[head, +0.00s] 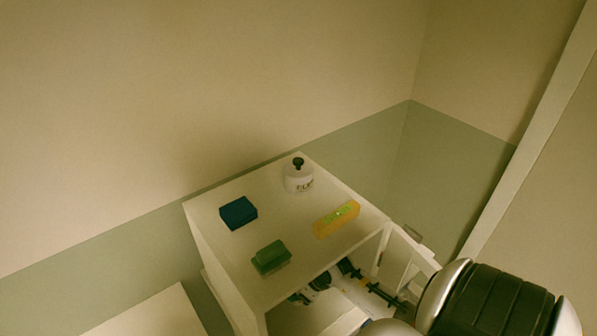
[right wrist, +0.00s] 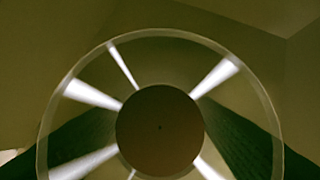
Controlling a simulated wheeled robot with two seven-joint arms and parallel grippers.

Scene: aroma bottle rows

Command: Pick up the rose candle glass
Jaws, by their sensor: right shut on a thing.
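In the right wrist view, the candle glass (right wrist: 160,132) is seen end-on: a clear round rim with bright streaks around a reddish-brown disc. My right gripper (right wrist: 160,140) has a dark finger on each side of the glass and is shut on it. In the head view, my right arm comes in from the lower right and reaches toward the open front of the white cabinet. The glass cannot be made out there. My left gripper is not in view.
On the white cabinet's top (head: 225,248) stand a white labelled bottle with a dark stopper (head: 299,181), a dark blue box (head: 238,212), a green block (head: 270,257) and a yellow box (head: 337,219). Walls stand close behind the cabinet. An empty white surface (head: 155,316) is at the lower left.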

